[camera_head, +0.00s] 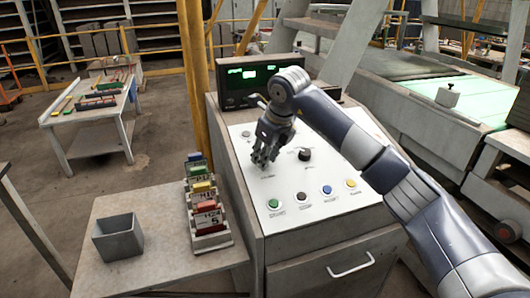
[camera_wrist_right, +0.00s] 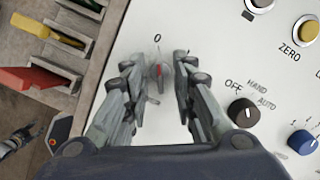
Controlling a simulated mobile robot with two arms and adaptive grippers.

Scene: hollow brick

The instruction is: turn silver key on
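The silver key (camera_wrist_right: 159,72) sits in the white control panel (camera_head: 246,186), just below a "0" mark in the right wrist view. My right gripper (camera_head: 264,160) is over the left part of the panel in the head view, pointing down. In the wrist view its fingers (camera_wrist_right: 157,98) are spread on either side of the key, with visible gaps, so it looks open and not closed on the key. In the head view the gripper hides the key. A small dark jointed part (camera_wrist_right: 14,142) at the wrist view's lower left may be my left gripper; its state is unclear.
A black selector knob (camera_head: 305,154) is right of the gripper. A display (camera_head: 258,82) stands behind.

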